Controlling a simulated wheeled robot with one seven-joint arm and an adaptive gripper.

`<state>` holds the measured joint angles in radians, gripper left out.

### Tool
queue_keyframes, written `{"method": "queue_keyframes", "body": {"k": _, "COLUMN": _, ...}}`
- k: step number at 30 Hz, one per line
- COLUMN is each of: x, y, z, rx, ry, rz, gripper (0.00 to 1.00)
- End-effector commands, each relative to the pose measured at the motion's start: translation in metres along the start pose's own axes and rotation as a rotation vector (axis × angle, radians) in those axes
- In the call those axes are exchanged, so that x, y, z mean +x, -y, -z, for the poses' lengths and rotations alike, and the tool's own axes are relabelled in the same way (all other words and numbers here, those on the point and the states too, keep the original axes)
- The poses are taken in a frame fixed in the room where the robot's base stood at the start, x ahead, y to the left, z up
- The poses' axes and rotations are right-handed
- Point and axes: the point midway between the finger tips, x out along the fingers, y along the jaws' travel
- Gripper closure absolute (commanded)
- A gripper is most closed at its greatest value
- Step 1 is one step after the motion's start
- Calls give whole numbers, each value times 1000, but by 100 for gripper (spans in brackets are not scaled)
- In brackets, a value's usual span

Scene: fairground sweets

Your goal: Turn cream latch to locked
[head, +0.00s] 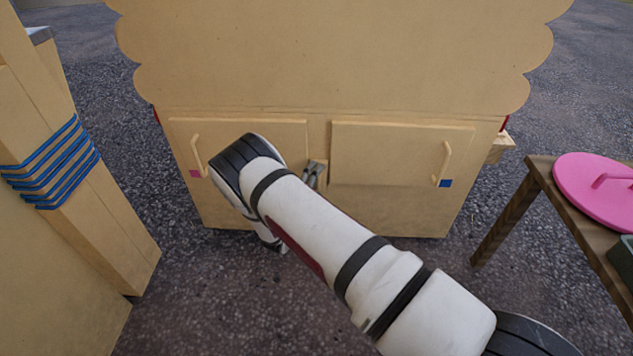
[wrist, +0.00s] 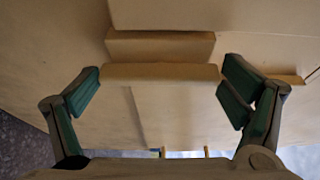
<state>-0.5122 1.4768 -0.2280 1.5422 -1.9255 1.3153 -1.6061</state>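My gripper (wrist: 160,82) is open in the wrist view, with one dark green-padded finger on each side. Between the fingers lies a cream bar (wrist: 160,73), which looks like the cream latch. It runs sideways across nearly the whole gap, its ends close to both fingers; I cannot tell whether they touch. A cream block (wrist: 160,46) sits just beyond the bar. In the head view, part of my gripper (head: 312,176) shows at the gap between two cabinet doors; my arm hides the rest. The latch cannot be made out clearly there.
The cream cabinet has a left door (head: 250,135) and a right door (head: 390,155), both looking closed, with bar handles. A wooden table (head: 535,180) with a pink lid (head: 595,188) stands at right. A cream post with blue bands (head: 55,165) stands at left.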

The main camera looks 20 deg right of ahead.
Motion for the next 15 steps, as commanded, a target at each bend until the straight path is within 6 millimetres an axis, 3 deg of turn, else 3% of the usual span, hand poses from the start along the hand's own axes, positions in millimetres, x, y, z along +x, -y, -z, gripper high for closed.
{"method": "queue_keyframes", "body": {"k": 15, "x": 0, "y": 3, "z": 0, "rx": 108, "ry": 1, "rz": -47, "gripper": 36}}
